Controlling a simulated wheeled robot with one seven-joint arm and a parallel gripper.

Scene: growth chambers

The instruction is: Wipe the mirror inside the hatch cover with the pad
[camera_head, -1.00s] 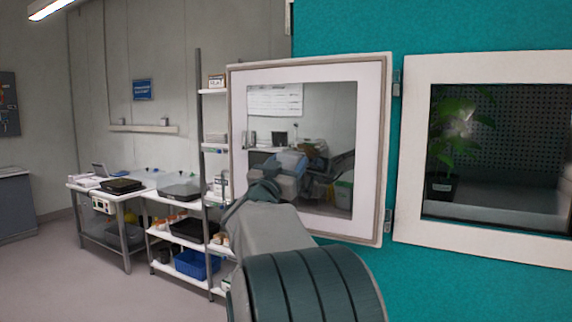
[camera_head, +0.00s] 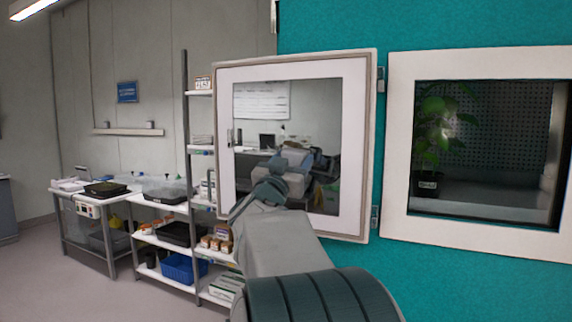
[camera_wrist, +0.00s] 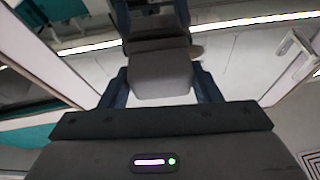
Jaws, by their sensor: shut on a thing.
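The hatch cover (camera_head: 362,150) stands open on the teal wall, with a pale frame around its mirror (camera_head: 325,100). The mirror reflects the room and my arm. My gripper (camera_wrist: 162,86) is shut on a grey pad (camera_wrist: 160,75), one dark finger on each side of it. In the head view my wrist is in front of the mirror's lower left, and the pad is hidden. In the wrist view the pad faces the mirror, where a reflection of the pad and gripper shows above it. I cannot tell whether the pad touches the glass.
Right of the cover, a pale-framed chamber window (camera_head: 397,150) shows a potted plant (camera_head: 430,135). A shelf rack (camera_head: 188,120) with boxes and a blue crate (camera_head: 180,268) stands close on the left. A bench (camera_head: 62,195) with trays is farther left. The floor at lower left is clear.

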